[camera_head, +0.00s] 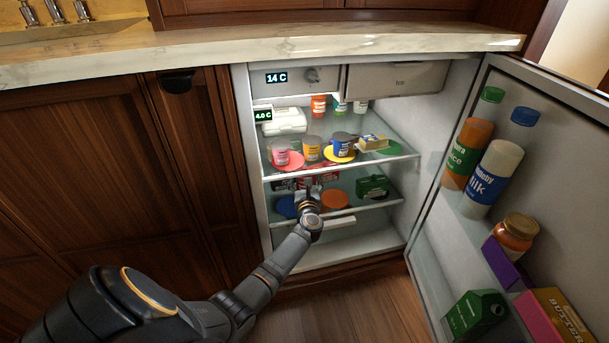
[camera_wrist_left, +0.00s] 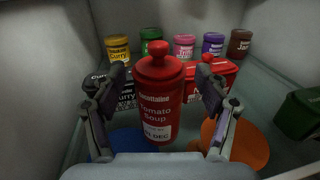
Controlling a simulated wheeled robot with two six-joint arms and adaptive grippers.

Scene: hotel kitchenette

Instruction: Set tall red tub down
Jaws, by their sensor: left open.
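The tall red tub (camera_wrist_left: 158,98), labelled Tomato Soup with a round red knob on its lid, stands upright in the left wrist view. It is on the fridge's lower glass shelf, though its base is partly hidden by my gripper. My left gripper (camera_head: 308,193) reaches into the lower shelf space. In the wrist view its two fingers (camera_wrist_left: 158,92) are spread on either side of the tub, with gaps visible beside it. In the head view the gripper largely hides the tub. My right gripper is not in view.
A blue disc (camera_wrist_left: 128,142) and an orange disc (camera_wrist_left: 248,144) lie on the shelf beside the tub. A dark tub (camera_wrist_left: 118,88), a red container (camera_wrist_left: 212,75) and several small jars stand behind. A green box (camera_head: 373,186) is at right. The upper shelf (camera_head: 340,166) hangs above; the fridge door (camera_head: 540,130) is open.

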